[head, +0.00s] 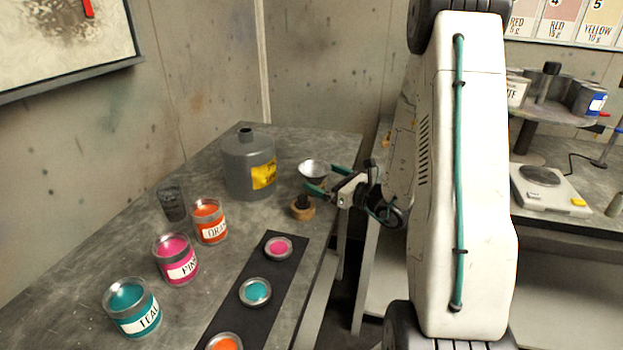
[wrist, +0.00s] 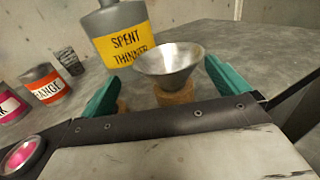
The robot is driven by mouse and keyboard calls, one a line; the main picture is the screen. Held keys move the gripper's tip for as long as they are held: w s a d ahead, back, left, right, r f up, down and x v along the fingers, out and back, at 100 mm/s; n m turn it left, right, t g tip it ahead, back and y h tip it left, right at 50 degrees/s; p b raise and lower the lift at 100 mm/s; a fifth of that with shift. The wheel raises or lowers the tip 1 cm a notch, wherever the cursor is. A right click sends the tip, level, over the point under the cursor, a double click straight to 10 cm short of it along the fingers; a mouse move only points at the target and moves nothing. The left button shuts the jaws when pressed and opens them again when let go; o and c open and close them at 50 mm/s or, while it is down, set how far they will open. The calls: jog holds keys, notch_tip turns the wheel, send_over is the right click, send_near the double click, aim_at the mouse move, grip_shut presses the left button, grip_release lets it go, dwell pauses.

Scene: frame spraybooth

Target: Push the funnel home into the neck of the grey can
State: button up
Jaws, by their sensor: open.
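The silver metal funnel (head: 312,168) stands mouth up over a round wooden holder (head: 302,209) near the table's right edge. In the wrist view the funnel (wrist: 168,60) sits above the holder (wrist: 176,97), between my two green fingers. My gripper (head: 319,178) is open around the funnel, and in the wrist view the gripper (wrist: 163,74) shows a gap beside the cone on the left; contact on the right is unclear. The grey can (head: 247,168) with a yellow "SPENT THINNER" label stands to the left of the funnel. Its neck (head: 246,133) shows on top with no funnel in it.
Orange (head: 209,222), pink (head: 176,259) and teal (head: 132,305) paint cans and a dark cup (head: 172,204) stand left of the grey can. A black strip (head: 270,270) holds paint lids. Walls close off the left and back.

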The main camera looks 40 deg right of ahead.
aim_at(312, 175)
jog(key=shift+w+d, duration=0.1)
jog(key=shift+w, duration=0.65)
jog(key=x, duration=0.4)
jog(key=shift+w+d, duration=0.25)
jog(key=shift+w, duration=0.15)
jog(key=c, duration=1)
